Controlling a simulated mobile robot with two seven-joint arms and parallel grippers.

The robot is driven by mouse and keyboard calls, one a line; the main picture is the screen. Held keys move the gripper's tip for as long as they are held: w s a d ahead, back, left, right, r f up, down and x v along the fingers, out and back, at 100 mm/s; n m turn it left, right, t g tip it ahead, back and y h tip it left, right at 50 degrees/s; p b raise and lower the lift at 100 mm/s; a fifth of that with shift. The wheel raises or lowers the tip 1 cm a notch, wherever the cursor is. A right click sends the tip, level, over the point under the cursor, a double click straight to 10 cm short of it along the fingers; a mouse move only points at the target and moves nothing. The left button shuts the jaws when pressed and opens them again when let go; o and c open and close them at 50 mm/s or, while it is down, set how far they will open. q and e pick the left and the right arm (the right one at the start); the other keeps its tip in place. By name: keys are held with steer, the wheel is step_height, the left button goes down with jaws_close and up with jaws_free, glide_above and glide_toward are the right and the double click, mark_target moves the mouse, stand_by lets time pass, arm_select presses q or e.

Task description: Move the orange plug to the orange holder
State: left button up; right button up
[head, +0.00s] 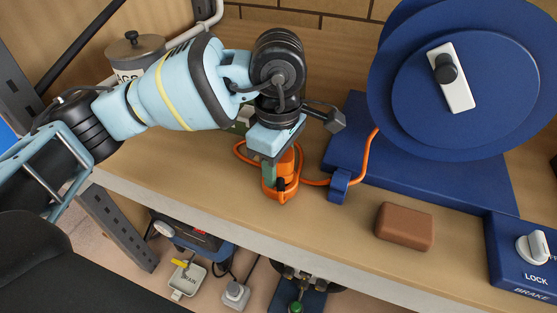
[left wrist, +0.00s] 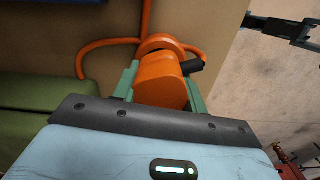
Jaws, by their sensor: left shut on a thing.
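My left gripper (head: 278,168) points down near the bench's front edge, its green fingers shut around the orange plug (head: 287,164). In the left wrist view the plug (left wrist: 160,88) sits between the two fingers. An orange cable (head: 317,183) loops behind the gripper and runs to the right. An orange rounded piece (head: 284,194) shows directly below the plug at bench level, perhaps the orange holder. I cannot tell whether the plug is seated in it or just above it.
The cable passes a blue block (head: 339,186) and rises towards a large blue reel (head: 410,80). A brown block (head: 404,226) lies on the bench (head: 345,235) to the right. A lidded grey pot (head: 135,52) stands behind my left arm. Several items lie below the bench edge.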

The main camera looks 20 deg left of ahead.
steer(key=shift+w, duration=0.15)
arm_select(q)
steer(key=o, duration=1.1)
arm_select(e)
steer(key=shift+w, duration=0.3)
arm_select(q)
step_height(320, 180, up, 8)
steer(key=shift+f, duration=0.1)
arm_select(e)
steer(key=shift+s+r, duration=0.1)
